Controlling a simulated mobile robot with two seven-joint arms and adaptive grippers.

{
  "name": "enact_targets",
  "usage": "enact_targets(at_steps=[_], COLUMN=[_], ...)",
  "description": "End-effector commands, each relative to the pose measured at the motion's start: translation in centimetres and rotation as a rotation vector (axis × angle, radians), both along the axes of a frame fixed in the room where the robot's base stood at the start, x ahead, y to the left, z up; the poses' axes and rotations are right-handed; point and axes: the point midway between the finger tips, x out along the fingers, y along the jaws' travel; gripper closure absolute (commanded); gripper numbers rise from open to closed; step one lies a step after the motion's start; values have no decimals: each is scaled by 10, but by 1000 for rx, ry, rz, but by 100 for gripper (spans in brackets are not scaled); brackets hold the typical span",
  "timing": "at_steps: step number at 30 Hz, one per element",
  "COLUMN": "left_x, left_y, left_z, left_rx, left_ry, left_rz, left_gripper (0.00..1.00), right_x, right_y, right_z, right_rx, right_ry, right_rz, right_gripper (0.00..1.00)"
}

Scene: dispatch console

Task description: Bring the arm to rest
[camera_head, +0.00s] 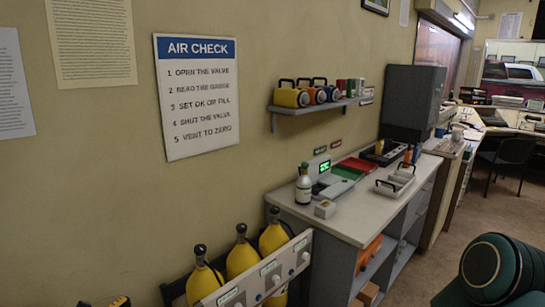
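Neither gripper can be made out in the head view. A dark green rounded part of my own arm (490,268) fills the bottom right corner, to the right of the workbench. Its hand end is outside the picture, so what it holds is hidden. At the bottom left edge a small dark and yellow piece (119,302) just shows. It is cut off, and I cannot tell what it is.
Yellow cylinders (242,259) stand upright in a rack behind a pale panel (262,279). The workbench (345,222) carries a small bottle (304,187), a white tray (396,184) and a dark cabinet (412,100). A wall shelf (318,106) holds canisters.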

Motion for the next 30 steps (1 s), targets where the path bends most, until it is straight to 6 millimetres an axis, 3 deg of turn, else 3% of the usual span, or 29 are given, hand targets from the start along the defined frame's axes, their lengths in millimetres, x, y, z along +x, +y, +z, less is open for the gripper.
enact_targets(at_steps=[1, 7, 13, 18, 21, 30], left_x=[-1, -28, -87, -133, -150, -160], left_y=[-22, -106, -184, -220, -234, -278], left_z=[-10, -59, -111, -143, -155, -158], left_rx=[28, 218, 547, 891, 1094, 1555], left_ry=[34, 172, 231, 136, 9, -553], left_rz=[-59, -341, -735, -1068, -1237, -1502], left_gripper=[25, 25, 25, 25, 25, 25], right_x=[1, 1, 1, 1, 1, 1], right_y=[0, -1, 0, -1, 0, 0], right_z=[0, 0, 0, 0, 0, 0], right_rx=[0, -1, 0, -1, -1, -1], right_ry=[-2, -1, -1, -1, -1, 0], right_rz=[-1, -3, -1, -2, -2, -1], right_gripper=[53, 53, 53, 53, 53, 53])
